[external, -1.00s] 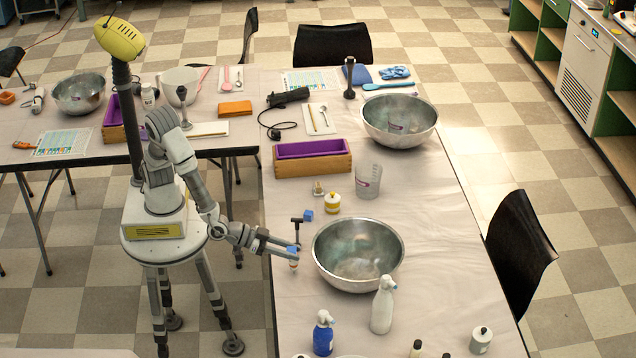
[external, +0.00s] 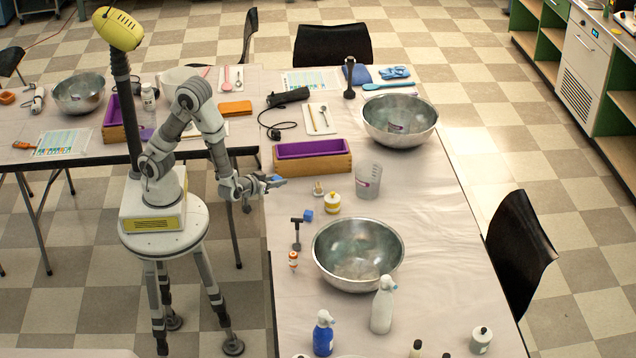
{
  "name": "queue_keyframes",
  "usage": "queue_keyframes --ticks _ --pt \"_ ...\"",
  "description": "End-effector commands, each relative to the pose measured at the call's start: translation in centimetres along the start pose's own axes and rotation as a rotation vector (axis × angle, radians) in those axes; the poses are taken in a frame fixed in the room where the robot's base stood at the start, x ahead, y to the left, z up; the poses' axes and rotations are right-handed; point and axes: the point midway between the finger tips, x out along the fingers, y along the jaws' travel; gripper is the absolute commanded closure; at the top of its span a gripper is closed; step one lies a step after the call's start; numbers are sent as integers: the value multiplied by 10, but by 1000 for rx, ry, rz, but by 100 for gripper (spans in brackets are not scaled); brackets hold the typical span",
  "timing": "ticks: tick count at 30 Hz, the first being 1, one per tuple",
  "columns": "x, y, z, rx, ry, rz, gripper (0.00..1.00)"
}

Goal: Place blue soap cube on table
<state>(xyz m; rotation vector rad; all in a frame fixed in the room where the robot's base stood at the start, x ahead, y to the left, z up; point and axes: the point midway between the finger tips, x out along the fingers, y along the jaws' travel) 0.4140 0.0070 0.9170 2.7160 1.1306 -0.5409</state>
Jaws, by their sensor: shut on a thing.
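My gripper (external: 271,183) is at the left edge of the near table, above its surface and in front of the wooden box. It is shut on a small blue soap cube (external: 277,178), which shows at the fingertips, partly covered by them. A second blue cube (external: 308,215) rests on the table (external: 445,250), right of and nearer than the gripper.
A small orange-and-white bottle (external: 293,259) and a dark T-shaped tool (external: 296,232) stand near the left edge. A large metal bowl (external: 358,280), a yellow-and-white jar (external: 333,204), a clear beaker (external: 368,182) and a wooden box (external: 313,170) are nearby. The table's right side is clear.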

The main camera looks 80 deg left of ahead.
Motion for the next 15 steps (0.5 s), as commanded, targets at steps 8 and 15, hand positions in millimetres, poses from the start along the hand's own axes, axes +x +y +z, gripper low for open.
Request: queue_keyframes --ticks 8,15 --pt "11 1 28 4 -1 2 100" --pt "25 -4 40 1 1 1 100"
